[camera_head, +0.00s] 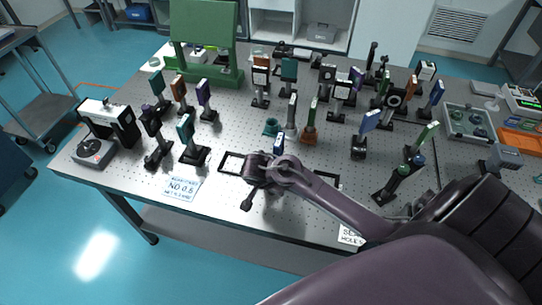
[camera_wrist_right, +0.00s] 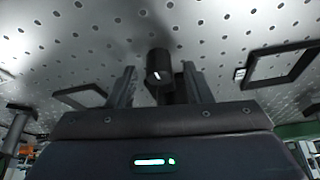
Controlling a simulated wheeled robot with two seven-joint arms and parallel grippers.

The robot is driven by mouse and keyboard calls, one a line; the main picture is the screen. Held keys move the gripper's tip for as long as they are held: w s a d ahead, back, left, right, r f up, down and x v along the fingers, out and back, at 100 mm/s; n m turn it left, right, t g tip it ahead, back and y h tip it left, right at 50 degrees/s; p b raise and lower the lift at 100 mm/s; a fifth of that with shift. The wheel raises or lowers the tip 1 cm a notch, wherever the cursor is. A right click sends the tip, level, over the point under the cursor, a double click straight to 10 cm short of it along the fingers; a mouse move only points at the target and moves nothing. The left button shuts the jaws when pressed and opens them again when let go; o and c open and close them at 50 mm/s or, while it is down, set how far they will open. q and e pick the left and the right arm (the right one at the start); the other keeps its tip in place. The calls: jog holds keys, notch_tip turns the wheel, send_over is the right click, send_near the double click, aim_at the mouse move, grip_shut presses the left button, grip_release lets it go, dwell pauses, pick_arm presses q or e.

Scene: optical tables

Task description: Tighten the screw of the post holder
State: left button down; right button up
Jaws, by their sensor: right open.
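My right gripper (camera_head: 268,168) reaches in from the right over the front middle of the table. In the right wrist view its two fingers (camera_wrist_right: 160,88) stand apart. A black round screw head (camera_wrist_right: 158,66) with a short white mark shows between them, with a gap visible on each side. My left gripper is not in view.
Black rectangular frames lie on the perforated table (camera_head: 215,183), one left of the gripper (camera_head: 234,162). A teal-plate mount (camera_head: 190,145) stands farther left. Several posts and mounts crowd the area behind. A paper sign (camera_head: 182,189) lies at the front edge.

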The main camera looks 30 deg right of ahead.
jog(key=shift+s, duration=0.1)
jog(key=c, duration=1)
jog(key=shift+r+n+p, duration=0.1)
jog(key=shift+n+p, duration=0.3)
jog(key=shift+n, duration=0.1)
jog(key=shift+n+t, duration=0.3)
jog(key=o, duration=1)
